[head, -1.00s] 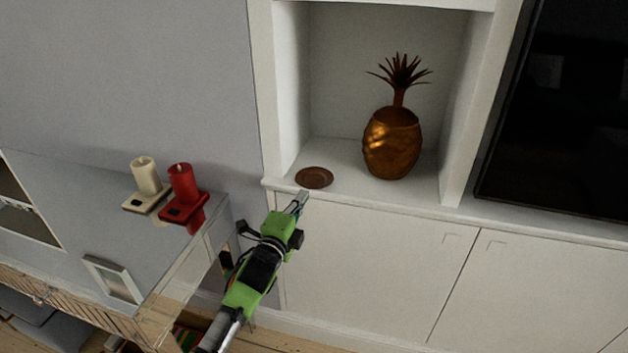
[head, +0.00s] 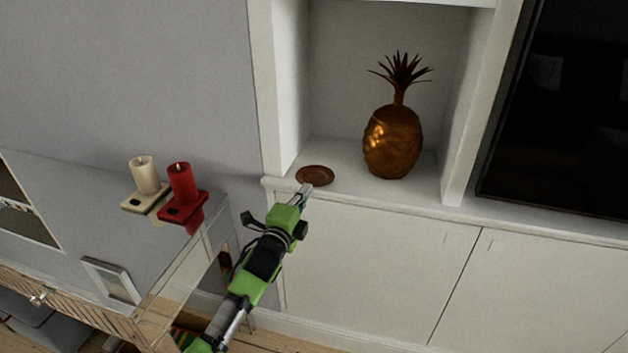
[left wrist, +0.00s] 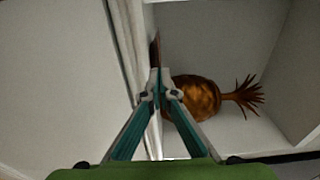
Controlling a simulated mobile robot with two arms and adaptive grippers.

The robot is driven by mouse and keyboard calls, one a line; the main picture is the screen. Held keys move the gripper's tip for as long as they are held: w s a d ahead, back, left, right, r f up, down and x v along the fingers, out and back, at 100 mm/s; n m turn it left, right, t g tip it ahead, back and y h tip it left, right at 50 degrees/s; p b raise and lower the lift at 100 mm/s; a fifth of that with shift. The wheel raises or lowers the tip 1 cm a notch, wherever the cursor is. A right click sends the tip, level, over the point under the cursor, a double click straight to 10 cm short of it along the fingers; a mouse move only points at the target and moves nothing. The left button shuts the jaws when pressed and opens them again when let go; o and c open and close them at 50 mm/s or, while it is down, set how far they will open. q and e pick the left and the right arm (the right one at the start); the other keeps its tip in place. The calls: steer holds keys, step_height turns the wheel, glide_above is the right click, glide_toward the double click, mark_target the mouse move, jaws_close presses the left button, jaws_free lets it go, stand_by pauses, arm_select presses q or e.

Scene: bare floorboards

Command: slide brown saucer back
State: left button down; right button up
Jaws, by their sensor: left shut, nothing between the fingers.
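The brown saucer (head: 315,175) lies flat near the front edge of the white alcove shelf in the head view. In the left wrist view the saucer (left wrist: 154,52) shows as a thin brown sliver just beyond the fingertips. My left gripper (head: 306,188) is shut and empty, its tips at the saucer's front edge; I cannot tell whether they touch it. The shut fingers also show in the left wrist view (left wrist: 159,76). My right gripper is not in view.
A golden pineapple ornament (head: 392,142) stands on the shelf right of the saucer. The shelf behind the saucer is clear. The alcove's left wall (head: 287,85) rises close beside it. A cream candle (head: 144,174) and a red candle (head: 180,183) stand at the left.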

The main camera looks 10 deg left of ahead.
arm_select(q)
steer(key=shift+w+b, duration=0.45)
steer(key=shift+w, duration=0.4)
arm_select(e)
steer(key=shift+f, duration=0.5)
arm_select(q)
steer(key=shift+w, duration=0.3)
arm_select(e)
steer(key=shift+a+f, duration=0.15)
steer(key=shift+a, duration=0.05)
arm_select(q)
steer(key=shift+w+d+b, duration=0.1)
steer(key=shift+w+b, duration=0.15)
steer(key=shift+b, duration=0.15)
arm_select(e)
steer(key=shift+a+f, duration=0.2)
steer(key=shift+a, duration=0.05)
arm_select(q)
steer(key=shift+w, duration=0.1)
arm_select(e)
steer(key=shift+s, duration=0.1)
arm_select(q)
steer(key=shift+w, duration=0.1)
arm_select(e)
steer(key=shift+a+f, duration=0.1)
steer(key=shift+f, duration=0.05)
